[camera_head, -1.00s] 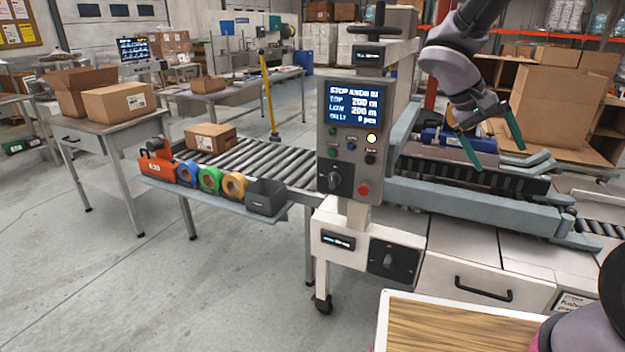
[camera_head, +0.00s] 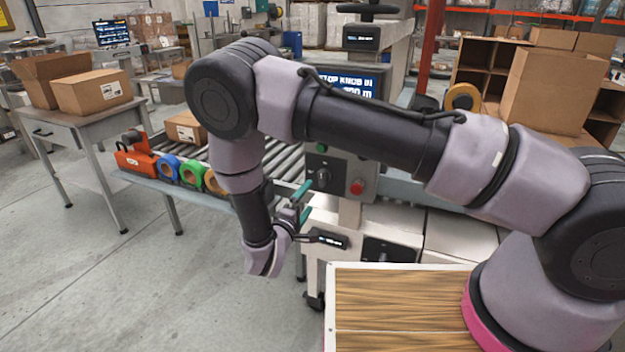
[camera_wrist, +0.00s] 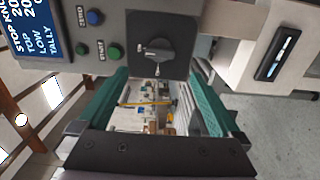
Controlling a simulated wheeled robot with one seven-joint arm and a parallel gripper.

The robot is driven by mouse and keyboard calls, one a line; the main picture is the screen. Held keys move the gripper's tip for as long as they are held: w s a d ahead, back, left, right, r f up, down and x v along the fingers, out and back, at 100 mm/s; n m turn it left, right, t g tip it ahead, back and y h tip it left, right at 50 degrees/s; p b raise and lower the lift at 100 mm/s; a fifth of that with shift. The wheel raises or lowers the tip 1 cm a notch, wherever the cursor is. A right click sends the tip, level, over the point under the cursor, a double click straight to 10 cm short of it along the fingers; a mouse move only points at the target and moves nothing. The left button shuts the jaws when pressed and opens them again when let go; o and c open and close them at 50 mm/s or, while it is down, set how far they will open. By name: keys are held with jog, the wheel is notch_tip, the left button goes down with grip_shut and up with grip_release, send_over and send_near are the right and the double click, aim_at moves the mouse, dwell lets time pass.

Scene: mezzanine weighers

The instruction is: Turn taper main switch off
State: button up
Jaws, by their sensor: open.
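The taper's control panel (camera_head: 340,165) stands at centre, partly covered by my arm. A black rotary switch (camera_head: 322,176) sits on its black plate; it also shows in the wrist view (camera_wrist: 157,56). A second rotary switch (camera_head: 388,252) is on the lower white body, its lower part cut by the wooden top. I cannot tell from labels which is the main switch. My gripper (camera_head: 303,203) is open and empty in front of the upper panel. In the wrist view its teal fingers (camera_wrist: 160,76) are spread, with the upper switch just beyond the tips, apparently untouched.
A red button (camera_head: 357,187) is right of the upper switch. Green (camera_wrist: 116,52) and blue (camera_wrist: 95,17) buttons lie beside it. A wood-topped surface (camera_head: 400,305) is in front. The roller conveyor (camera_head: 280,155) with tape rolls is left. Floor at the front left is clear.

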aim_at(321, 180)
jog(key=x, duration=1)
jog(key=shift+w+d, duration=0.1)
jog(key=shift+w, duration=0.25)
jog(key=c, duration=1.3)
